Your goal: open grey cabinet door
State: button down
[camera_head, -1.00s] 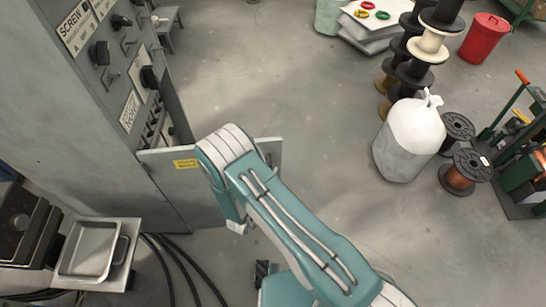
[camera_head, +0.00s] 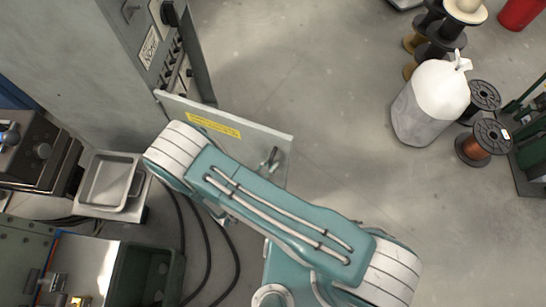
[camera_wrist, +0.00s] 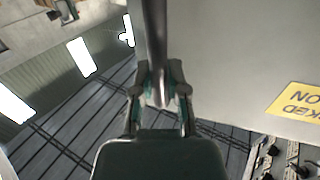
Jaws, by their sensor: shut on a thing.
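The grey cabinet (camera_head: 95,60) stands at the upper left in the head view. Its grey door (camera_head: 255,138), with a yellow label (camera_head: 213,124), stands open, sticking out to the right from the cabinet front. A metal handle (camera_head: 271,158) shows near the door's free edge. In the wrist view my gripper (camera_wrist: 159,92) is shut on the bar-shaped handle (camera_wrist: 155,40), one finger on each side. The door face and its yellow label (camera_wrist: 299,102) fill the right there.
A metal tray (camera_head: 108,182) and a dark box-like unit (camera_head: 30,150) stand left of my arm. Black cables lie on the floor below the door. The floor between door and sack is clear.

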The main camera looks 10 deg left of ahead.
jog(key=shift+a, duration=0.15)
jog(key=c, duration=0.6)
grip_release()
jog(key=shift+c, duration=0.2)
jog(key=shift+s, duration=0.1)
jog(key=v, duration=1.2)
